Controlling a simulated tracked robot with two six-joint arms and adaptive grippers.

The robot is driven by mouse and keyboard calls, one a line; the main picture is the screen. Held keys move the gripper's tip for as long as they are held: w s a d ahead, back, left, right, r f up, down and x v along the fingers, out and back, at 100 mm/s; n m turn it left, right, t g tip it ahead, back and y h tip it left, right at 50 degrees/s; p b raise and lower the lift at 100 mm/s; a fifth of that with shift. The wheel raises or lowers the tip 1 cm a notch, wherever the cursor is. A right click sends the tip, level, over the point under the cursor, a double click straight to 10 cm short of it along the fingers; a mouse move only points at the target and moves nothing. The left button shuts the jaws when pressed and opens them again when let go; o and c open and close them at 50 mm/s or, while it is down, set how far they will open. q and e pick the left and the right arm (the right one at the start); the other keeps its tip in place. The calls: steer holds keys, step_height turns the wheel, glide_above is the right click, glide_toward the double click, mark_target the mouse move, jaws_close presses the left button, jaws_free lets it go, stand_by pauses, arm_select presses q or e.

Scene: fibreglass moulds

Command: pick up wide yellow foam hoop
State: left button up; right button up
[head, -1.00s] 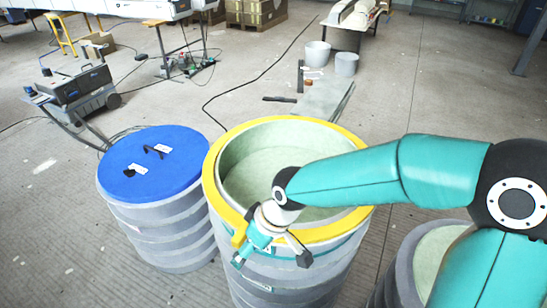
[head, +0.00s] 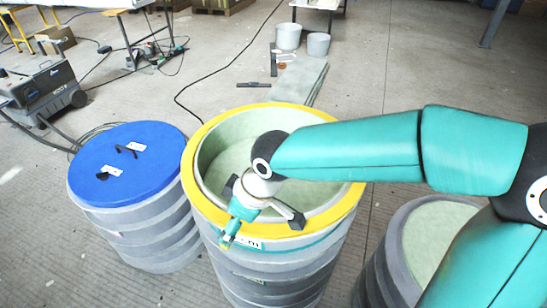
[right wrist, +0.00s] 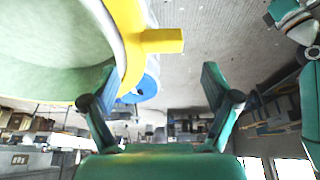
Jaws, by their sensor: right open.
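The wide yellow foam hoop (head: 190,165) lies flat around the top rim of the middle grey ribbed mould (head: 275,268), whose inside is pale green. In the right wrist view the hoop's yellow tab (right wrist: 162,41) sticks out from the rim, ahead of the two fingers. My right gripper (head: 236,230) is at the front left of the hoop, pointing down. It is open in the right wrist view (right wrist: 158,82), with its fingers wide apart and nothing held. My right gripper and wrist hide part of the hoop's near side. My left gripper is not seen.
A mould with a blue lid (head: 125,165) stands close on the left. Another open mould (head: 400,250) stands at the right, partly behind my arm. Grey buckets (head: 288,37) and a flat board (head: 298,82) lie beyond.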

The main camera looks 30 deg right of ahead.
steer(key=shift+x, duration=3.15)
steer(key=shift+s, duration=0.1)
steer(key=c, duration=1.2)
steer(key=shift+c, duration=0.2)
steer(key=shift+r, duration=0.15)
